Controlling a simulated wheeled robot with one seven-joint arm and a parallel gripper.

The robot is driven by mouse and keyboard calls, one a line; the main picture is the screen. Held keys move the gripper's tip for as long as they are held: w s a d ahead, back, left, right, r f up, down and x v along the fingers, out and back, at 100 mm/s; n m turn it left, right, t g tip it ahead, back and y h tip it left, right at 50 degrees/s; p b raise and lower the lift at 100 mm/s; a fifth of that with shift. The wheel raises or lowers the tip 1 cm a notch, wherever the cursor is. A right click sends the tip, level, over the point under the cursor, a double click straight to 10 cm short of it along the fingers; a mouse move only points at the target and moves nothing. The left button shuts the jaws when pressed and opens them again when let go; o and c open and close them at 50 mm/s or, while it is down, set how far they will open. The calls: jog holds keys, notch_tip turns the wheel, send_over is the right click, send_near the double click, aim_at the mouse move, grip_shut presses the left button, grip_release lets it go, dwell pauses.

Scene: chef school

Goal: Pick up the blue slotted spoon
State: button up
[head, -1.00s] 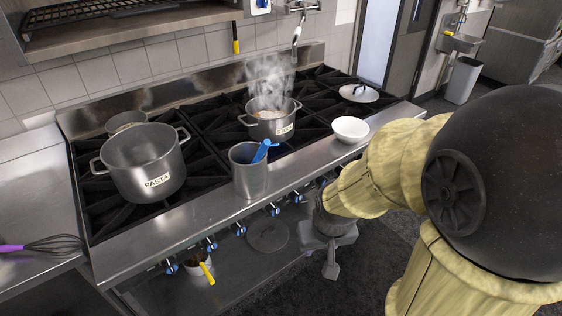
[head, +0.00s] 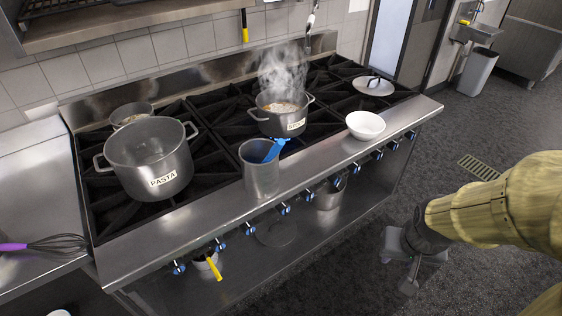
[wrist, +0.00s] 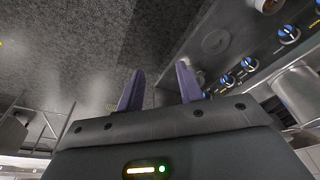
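The blue slotted spoon (head: 274,150) stands tilted in a metal canister (head: 260,172) on the stove's front ledge. Only its blue upper part shows above the rim; the rest is hidden inside. My gripper (head: 408,272) hangs over the floor in front of the stove, to the right of and lower than the canister. In the wrist view its two purple fingers (wrist: 160,90) are apart with nothing between them, so it is open and empty. The spoon cannot be made out in the wrist view.
A PASTA pot (head: 150,158) stands left of the canister, and a steaming pot (head: 282,117) stands behind it. A white bowl (head: 366,125) is on the ledge to the right. Blue knobs (head: 285,209) line the stove front.

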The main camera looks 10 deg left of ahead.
jog(key=shift+d, duration=0.15)
jog(key=shift+o, duration=1.2)
jog(key=w+a+f+n+t+y+b, duration=0.2)
jog(key=w+a+n+t+y+b, duration=0.1)
jog(key=w+a+t+b, duration=0.55)
jog(key=a+r+n+t+y+b, duration=0.1)
jog(key=a+r+n+y+b, duration=0.1)
jog(key=a, duration=0.5)
jog(key=s+a+r+n+t+y+b, duration=0.1)
jog(key=a+r+y+b, duration=0.3)
jog(key=a+y+b, duration=0.2)
jog(key=shift+s+a+r+n+t+y+b, duration=0.25)
jog(key=shift+a+n+t+b, duration=0.2)
jog(key=shift+b, duration=0.6)
